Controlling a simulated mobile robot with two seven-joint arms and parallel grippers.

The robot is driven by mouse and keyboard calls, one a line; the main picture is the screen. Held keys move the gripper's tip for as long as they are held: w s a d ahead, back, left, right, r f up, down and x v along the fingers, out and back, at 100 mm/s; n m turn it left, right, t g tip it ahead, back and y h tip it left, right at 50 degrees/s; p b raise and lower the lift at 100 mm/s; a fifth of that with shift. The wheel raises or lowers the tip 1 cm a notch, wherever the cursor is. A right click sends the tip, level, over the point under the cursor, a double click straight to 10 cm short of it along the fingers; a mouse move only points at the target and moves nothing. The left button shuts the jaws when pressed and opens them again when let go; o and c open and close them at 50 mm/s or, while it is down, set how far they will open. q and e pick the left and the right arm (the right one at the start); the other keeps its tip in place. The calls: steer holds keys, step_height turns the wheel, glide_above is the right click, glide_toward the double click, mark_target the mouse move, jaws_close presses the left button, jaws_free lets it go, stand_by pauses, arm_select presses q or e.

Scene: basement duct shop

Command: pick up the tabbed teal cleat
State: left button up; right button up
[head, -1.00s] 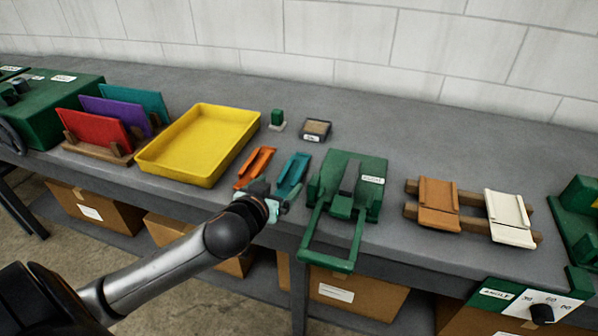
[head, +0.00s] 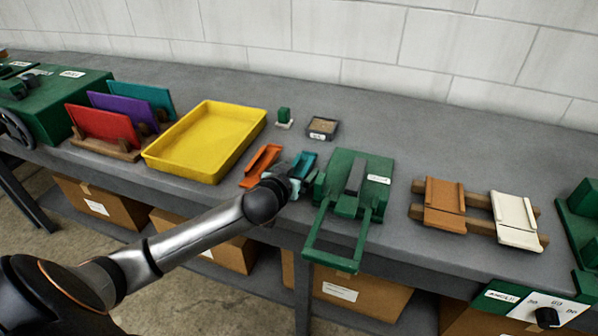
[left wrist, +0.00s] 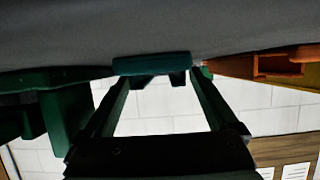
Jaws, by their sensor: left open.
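The teal cleat (head: 306,160) lies on the grey bench between the orange cleat (head: 261,165) and the green machine with a looped handle. My left gripper (head: 294,177) is at its near end and hides much of it in the head view. In the left wrist view the teal cleat (left wrist: 152,65) shows end-on just beyond the tips of my left gripper (left wrist: 158,82). The two fingers are apart with nothing held between them. Whether they touch the cleat cannot be told. Its tab is not clear. My right gripper is not in view.
The green machine (head: 349,182) stands close right of the teal cleat. A yellow tray (head: 160,163) and a rack of coloured sheets (head: 105,147) are to the left. Brown and cream pieces (head: 445,203) rest on wooden rails at right. The bench behind is mostly clear.

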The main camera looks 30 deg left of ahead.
arm_select(q)
steer(key=shift+c, duration=0.4)
jaws_close()
steer(key=shift+r, duration=0.15)
steer(key=shift+r, duration=0.55)
steer(key=s+d+r+p, duration=0.4)
steer(key=s+r+p, duration=0.3)
steer(key=s+r, duration=0.4)
steer(key=shift+v, duration=1.1)
